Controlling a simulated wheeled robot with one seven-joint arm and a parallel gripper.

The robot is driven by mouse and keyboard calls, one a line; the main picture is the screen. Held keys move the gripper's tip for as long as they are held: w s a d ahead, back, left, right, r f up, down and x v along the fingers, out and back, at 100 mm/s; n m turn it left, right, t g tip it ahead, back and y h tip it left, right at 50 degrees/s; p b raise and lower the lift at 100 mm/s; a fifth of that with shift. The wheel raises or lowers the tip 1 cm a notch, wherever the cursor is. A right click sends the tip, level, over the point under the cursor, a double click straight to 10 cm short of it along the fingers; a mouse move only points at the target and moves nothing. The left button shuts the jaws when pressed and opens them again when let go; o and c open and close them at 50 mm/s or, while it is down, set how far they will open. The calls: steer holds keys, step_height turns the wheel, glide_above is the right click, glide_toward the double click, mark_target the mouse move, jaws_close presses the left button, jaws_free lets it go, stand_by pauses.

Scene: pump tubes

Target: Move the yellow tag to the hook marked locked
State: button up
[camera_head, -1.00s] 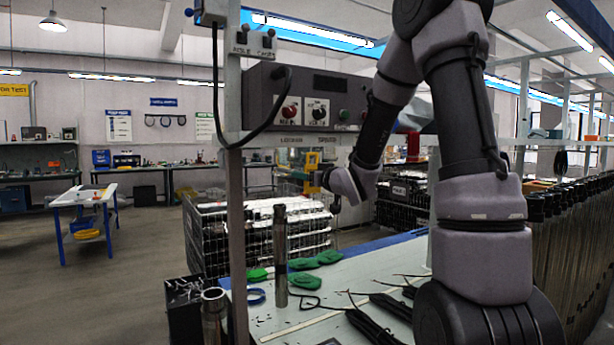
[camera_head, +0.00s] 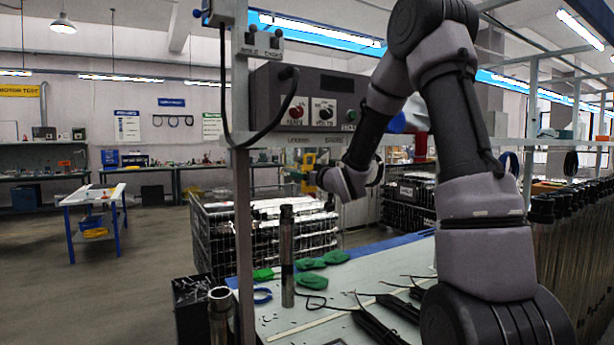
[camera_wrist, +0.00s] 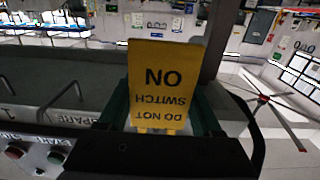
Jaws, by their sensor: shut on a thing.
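The yellow tag (camera_wrist: 165,85) fills the middle of the wrist view, its black "DO NOT SWITCH ON" lettering upside down. My gripper (camera_wrist: 163,130) is shut on its near end. In the head view the tag (camera_head: 308,186) is small, below the control panel (camera_head: 310,95), with my gripper (camera_head: 318,178) beside it. Two small labels sit under the panel; the left one (camera_head: 300,140) is too small to read surely. In the wrist view a SPARE label (camera_wrist: 62,98) and bent wire hooks (camera_wrist: 72,88) lie left of the tag, apart from it. No "locked" marking is clear there.
A grey post (camera_head: 243,230) and a hanging black cable (camera_head: 262,140) stand left of the panel. A wire crate (camera_head: 205,245) is behind. The bench below (camera_head: 330,290) holds an upright metal tube (camera_head: 287,255), green pieces (camera_head: 310,264) and black cables.

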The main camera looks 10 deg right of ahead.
steer(key=shift+w+a+f, duration=0.15)
steer(key=shift+w+f, duration=0.05)
steer(key=shift+w, duration=0.35)
steer(key=shift+w+a+f, duration=0.2)
steer(key=shift+w, duration=0.35)
steer(key=shift+w+a+f, duration=0.15)
steer(key=shift+w+f, duration=0.05)
steer(key=shift+w, duration=0.35)
steer(key=o, duration=1.4)
